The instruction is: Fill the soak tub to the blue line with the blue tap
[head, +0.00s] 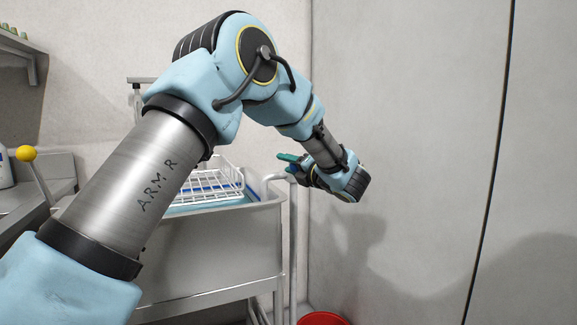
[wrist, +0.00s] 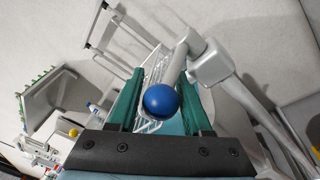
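The blue tap's round knob (wrist: 161,101) sits on a grey lever joined to a pipe (wrist: 212,66) in the wrist view. My gripper (wrist: 160,88) is open, with one green finger on each side of the knob. I cannot tell whether either finger touches it. In the head view my gripper (head: 289,167) is at the tub's far right corner, near the top of an upright pipe. The grey soak tub (head: 215,245) has pale blue water or lining and a strip of blue line showing inside. My arm hides much of its left side.
A white wire rack (head: 212,184) stands over the tub. A yellow-knobbed lever (head: 27,153) is by the counter at left. A red bucket (head: 322,319) is on the floor below. The grey wall is close at right.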

